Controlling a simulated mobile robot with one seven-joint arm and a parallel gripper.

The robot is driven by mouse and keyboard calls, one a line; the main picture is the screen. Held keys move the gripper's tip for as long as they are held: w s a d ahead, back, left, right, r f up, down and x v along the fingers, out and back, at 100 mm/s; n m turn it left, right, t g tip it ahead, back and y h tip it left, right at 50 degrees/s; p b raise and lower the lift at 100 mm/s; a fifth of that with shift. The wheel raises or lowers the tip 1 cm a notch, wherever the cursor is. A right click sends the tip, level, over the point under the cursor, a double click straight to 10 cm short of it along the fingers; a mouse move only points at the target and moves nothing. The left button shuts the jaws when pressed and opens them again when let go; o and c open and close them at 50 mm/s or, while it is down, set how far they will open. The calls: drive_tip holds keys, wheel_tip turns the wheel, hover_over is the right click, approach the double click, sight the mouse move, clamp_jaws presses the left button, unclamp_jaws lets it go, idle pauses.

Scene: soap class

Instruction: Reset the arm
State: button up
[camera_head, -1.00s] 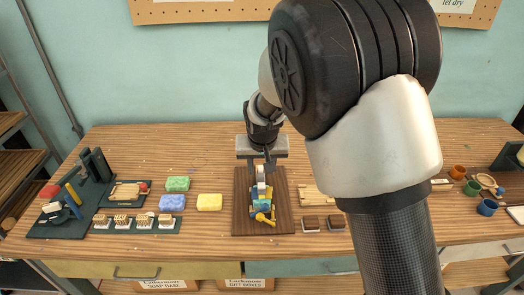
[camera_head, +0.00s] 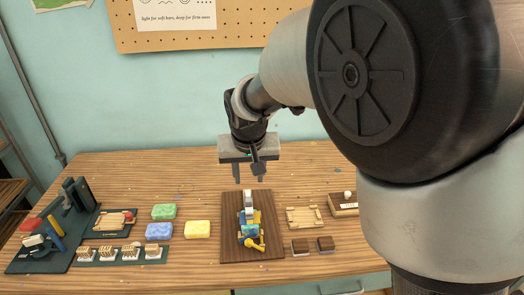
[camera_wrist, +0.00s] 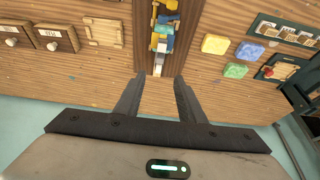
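My gripper (camera_head: 250,174) is above the workbench (camera_head: 300,180), over the back edge of a dark wooden board (camera_head: 275,248). Its two fingers are apart with nothing between them, as the wrist view also shows (camera_wrist: 160,90). On the board stands a multicoloured block assembly (camera_head: 248,220) with blue, yellow, green and white parts. The wrist view shows the assembly (camera_wrist: 164,28) beyond the fingertips, apart from them. My arm hides the right part of the bench in the head view.
Green (camera_head: 164,212), blue (camera_head: 158,231) and yellow (camera_head: 197,229) sponge-like blocks lie left of the board. A pegboard (camera_head: 240,28) hangs behind.

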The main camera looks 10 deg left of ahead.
drive_tip(key=s+d+r+m+p, duration=0.1)
drive_tip(key=s+d+r+p, duration=0.35)
drive_tip(key=d+r, duration=0.85)
drive_tip(key=s+d+r+m+p, duration=0.1)
drive_tip(key=s+d, duration=0.5)
drive_tip(key=s, duration=0.3)
drive_tip(key=s+d+r+t+h+p, duration=0.1)
drive_tip(key=s+d+r, duration=0.1)
drive_tip(key=s+d, duration=0.5)
drive_tip(key=shift+s+d+r+m, duration=0.25)
drive_tip(key=shift+s+m, duration=0.15)
drive_tip(key=shift+s, duration=0.6)
drive_tip(key=shift+a, duration=0.2)
